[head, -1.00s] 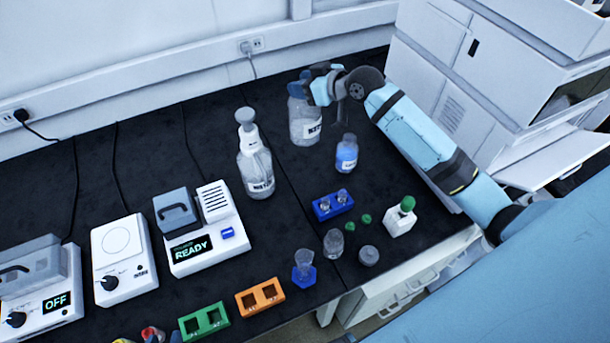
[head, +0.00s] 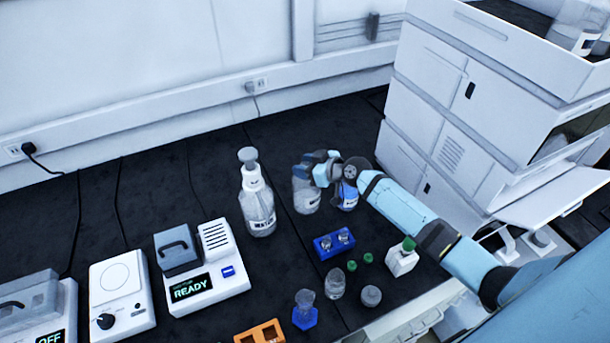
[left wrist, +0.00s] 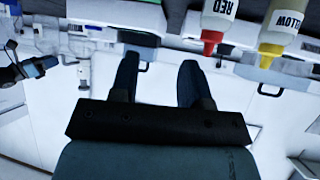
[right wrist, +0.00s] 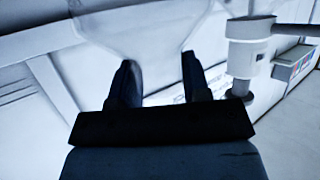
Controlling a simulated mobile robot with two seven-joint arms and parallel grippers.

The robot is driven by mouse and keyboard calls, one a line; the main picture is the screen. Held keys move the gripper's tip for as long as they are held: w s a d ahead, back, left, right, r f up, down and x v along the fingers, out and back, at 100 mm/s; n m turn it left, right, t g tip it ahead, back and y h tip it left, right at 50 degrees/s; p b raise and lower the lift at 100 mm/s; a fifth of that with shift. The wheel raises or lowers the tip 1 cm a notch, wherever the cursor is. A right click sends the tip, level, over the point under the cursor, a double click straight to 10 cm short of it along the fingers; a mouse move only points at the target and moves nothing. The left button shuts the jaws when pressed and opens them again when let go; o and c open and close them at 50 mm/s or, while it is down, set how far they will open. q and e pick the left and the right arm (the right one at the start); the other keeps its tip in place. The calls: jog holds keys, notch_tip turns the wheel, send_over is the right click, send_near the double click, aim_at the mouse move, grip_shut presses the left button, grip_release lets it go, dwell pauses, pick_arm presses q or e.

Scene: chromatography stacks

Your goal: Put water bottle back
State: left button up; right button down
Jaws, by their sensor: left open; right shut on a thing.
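My right gripper (head: 318,165) is shut at the top of a clear, wide bottle (head: 305,196), whose neck it hides. The bottle is upright, with its label partly hidden; I cannot tell whether its base touches the black bench. In the right wrist view a large translucent shape (right wrist: 145,28) lies beyond the fingers of that gripper (right wrist: 158,78). A clear bottle with a tall grey top (head: 257,208) stands to its left; its label is hard to read, possibly WATER. My left gripper (left wrist: 158,75) is open and empty in the left wrist view, outside the head view.
A blue-labelled bottle (head: 348,196) stands close right of the held bottle. Another clear bottle (head: 579,28) is in the top tray of the white stack (head: 480,60).

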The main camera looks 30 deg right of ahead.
pick_arm(q)
jog(key=shift+d+f, duration=0.1)
jog(key=shift+f, duration=0.05)
pick_arm(e)
jog(key=shift+f, duration=1.85)
jog(key=c, duration=0.6)
grip_release()
jog(key=shift+f, duration=0.1)
jog(key=shift+r, duration=0.2)
pick_arm(q)
jog(key=shift+f+b, duration=0.75)
jog(key=shift+b, duration=0.15)
pick_arm(e)
jog(key=v, duration=1.2)
jog(key=shift+f, duration=0.1)
pick_arm(q)
jog(key=shift+r, duration=0.1)
pick_arm(e)
jog(key=shift+s+f, duration=0.1)
